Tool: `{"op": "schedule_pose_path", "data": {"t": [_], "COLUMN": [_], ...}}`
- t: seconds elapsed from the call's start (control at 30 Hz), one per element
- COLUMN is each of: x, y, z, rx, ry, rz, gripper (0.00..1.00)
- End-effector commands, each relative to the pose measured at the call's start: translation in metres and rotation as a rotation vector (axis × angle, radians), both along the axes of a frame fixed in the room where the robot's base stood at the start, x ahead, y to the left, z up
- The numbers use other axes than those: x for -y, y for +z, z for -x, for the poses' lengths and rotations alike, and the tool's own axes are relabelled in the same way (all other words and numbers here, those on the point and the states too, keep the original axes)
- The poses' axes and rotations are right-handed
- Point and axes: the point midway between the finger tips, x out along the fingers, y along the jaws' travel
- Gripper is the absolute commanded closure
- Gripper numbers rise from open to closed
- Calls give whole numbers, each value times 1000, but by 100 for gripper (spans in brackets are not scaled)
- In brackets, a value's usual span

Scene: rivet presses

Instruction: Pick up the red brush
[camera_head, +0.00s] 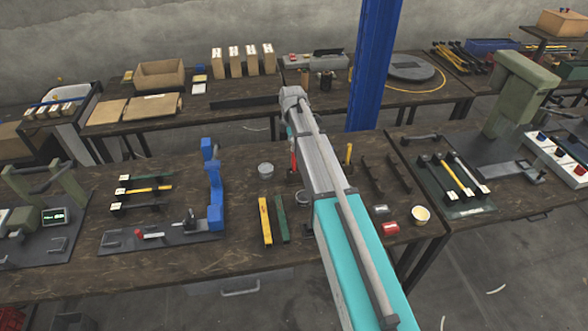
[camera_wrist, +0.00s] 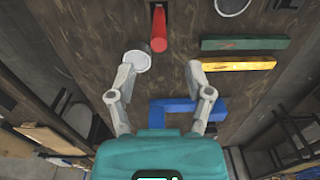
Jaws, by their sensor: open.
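The red brush (camera_wrist: 158,30) shows in the wrist view as a red, rounded handle standing up from a dark holder, at the top centre. In the head view its red part (camera_head: 293,160) shows as a thin upright strip beside my arm, which hides some of it. Its bristles cannot be made out. My gripper (camera_wrist: 160,72) is open and empty, its two fingers spread below the brush in the wrist picture. The brush lies beyond the fingertips, roughly in line with the gap between them. In the head view my gripper is hidden behind my arm.
A round tin (camera_wrist: 137,62) appears close by the left fingertip. Another round container (camera_wrist: 232,5) is at the upper right. A green bar (camera_wrist: 245,43) and a yellow bar (camera_wrist: 238,65) lie right of the fingers. The blue press frame (camera_head: 215,185) stands left on the bench.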

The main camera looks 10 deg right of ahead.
Motion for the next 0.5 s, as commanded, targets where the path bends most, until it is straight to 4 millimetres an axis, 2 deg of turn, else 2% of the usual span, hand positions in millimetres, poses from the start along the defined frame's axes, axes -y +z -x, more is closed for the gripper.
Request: {"op": "schedule_pose_path", "data": {"t": [0.5], "x": [2], "y": [-6], "z": [0], "rx": [0], "ry": [-1], "rz": [0], "gripper": [34]}}
